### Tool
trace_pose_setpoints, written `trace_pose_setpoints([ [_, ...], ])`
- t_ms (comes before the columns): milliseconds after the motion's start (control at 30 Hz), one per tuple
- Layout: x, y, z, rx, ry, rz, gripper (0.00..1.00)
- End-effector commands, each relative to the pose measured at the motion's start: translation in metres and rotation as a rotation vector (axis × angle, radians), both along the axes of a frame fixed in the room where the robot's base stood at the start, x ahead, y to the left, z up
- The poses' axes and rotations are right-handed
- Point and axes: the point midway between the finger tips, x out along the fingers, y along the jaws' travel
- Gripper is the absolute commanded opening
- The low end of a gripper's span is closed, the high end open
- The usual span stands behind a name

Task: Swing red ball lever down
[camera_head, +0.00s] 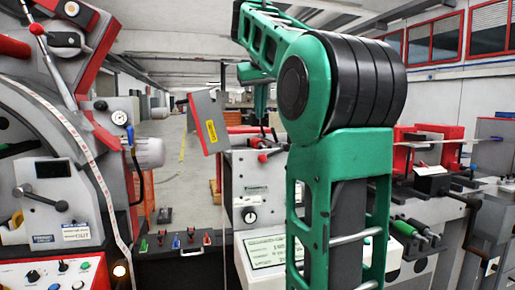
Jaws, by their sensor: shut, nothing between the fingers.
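Two red ball levers show, and I cannot tell which one the task means. Another, small red ball (263,158) is on a short lever on the front of the light grey control unit (237,185) in the middle.
A tilted grey box (208,125) with a yellow label stands left of my arm. A pressure gauge (119,117) is on the left machine. Green-handled tools (410,230) and red machine parts are at the right. An open aisle runs back at centre left.

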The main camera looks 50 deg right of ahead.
Motion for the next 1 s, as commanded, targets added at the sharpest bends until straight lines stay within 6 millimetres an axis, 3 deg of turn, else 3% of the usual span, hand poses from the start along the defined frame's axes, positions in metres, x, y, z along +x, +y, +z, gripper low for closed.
trace_pose_setpoints([
  [367,0.007,-0.009,-0.018,-0.001,0.003,0.0,0.0],
  [833,0.04,-0.042,-0.085,0.001,0.002,-0.002,0.0],
  [1000,0.033,-0.042,-0.107,0.001,0.0,-0.001,0.0],
])
